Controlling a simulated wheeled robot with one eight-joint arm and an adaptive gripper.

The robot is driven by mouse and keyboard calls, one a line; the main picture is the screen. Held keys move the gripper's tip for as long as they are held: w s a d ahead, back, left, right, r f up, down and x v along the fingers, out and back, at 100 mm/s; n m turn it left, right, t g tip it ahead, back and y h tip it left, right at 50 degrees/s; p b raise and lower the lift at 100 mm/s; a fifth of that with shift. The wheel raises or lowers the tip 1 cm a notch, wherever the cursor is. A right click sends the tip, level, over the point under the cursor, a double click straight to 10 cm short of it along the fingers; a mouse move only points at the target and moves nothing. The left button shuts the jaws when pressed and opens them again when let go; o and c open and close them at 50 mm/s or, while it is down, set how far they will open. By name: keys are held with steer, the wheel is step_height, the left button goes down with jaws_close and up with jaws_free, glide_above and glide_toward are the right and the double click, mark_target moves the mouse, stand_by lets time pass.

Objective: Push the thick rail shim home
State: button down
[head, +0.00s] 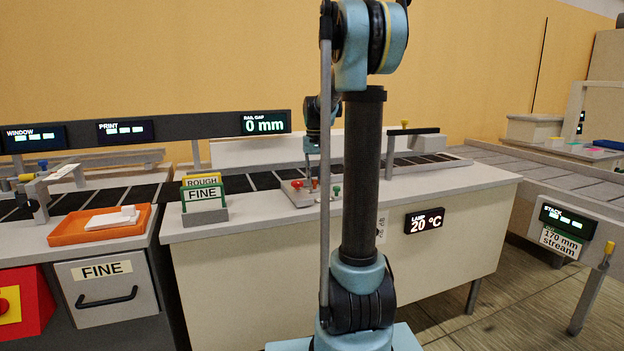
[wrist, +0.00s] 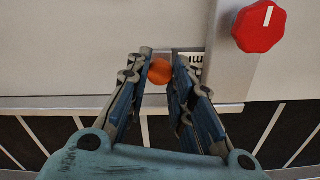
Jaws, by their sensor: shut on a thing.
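My gripper (wrist: 160,62) points down at the grey deck, its fingers closed around a round orange knob (wrist: 160,72) in the wrist view. A small pale plate marked "mm" (wrist: 193,60) shows just beside the right fingertip. The knob may be the grip of the thick rail shim, but the fingers hide most of what lies under it. In the head view my gripper (head: 309,172) is small, over the middle bench near red knobs (head: 297,184), and I cannot make out the shim there. The rail gap display (head: 264,122) reads 0 mm.
A red octagonal knob (wrist: 259,27) stands on a grey bar right of my fingers. The dark belt (wrist: 75,135) runs along the near side. A card holder marked ROUGH and FINE (head: 204,200) stands left on the bench. An orange tray (head: 66,238) holds white pieces further left.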

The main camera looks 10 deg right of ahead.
mark_target(314, 180)
steer(key=shift+a, duration=0.2)
steer(key=c, duration=1.4)
jaws_free()
steer(key=shift+r, duration=0.15)
step_height(314, 180, up, 12)
steer(key=shift+f, duration=0.2)
